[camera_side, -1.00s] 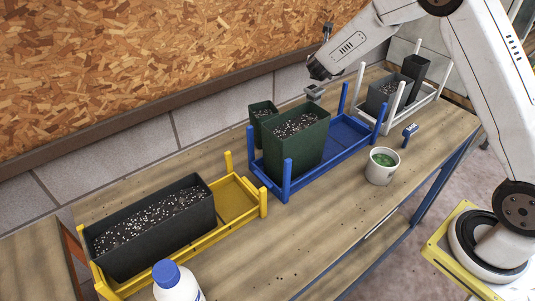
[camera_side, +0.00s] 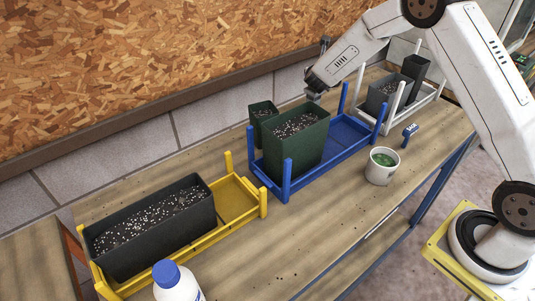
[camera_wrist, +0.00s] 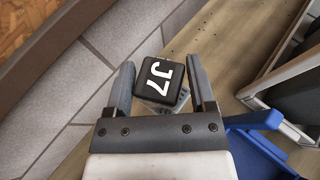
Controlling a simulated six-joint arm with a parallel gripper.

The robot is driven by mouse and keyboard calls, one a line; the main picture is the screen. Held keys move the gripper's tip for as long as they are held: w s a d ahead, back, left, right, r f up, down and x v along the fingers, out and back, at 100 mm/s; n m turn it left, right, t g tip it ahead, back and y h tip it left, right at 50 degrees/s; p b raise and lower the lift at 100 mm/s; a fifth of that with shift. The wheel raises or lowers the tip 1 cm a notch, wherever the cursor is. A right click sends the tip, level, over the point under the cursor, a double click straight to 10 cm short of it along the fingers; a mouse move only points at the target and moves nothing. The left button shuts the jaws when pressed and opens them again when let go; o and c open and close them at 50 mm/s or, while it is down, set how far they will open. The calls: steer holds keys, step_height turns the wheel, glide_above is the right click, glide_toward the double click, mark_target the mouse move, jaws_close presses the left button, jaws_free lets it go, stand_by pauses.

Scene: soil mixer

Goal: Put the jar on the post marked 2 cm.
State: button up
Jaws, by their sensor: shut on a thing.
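The jar (camera_wrist: 155,78) has a black lid marked "J7" in white and a clear, glassy side below it. In the wrist view my gripper (camera_wrist: 161,62) has a finger on each side of the jar and is shut on it. In the side view my gripper (camera_side: 314,94) is at the far side of the bench, near the wall, behind the green planter; its fingers and the jar cannot be made out there. No post with a readable 2 cm mark shows in either view.
A green planter (camera_side: 296,145) stands in a blue rack (camera_side: 345,133) with upright corner posts. A yellow rack (camera_side: 238,200) is at left and a white rack (camera_side: 425,97) at right. A white cup (camera_side: 381,168) and a bottle (camera_side: 176,284) stand in front.

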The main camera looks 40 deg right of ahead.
steer(key=o, duration=1.2)
steer(key=shift+r, duration=0.15)
steer(key=v, duration=1.2)
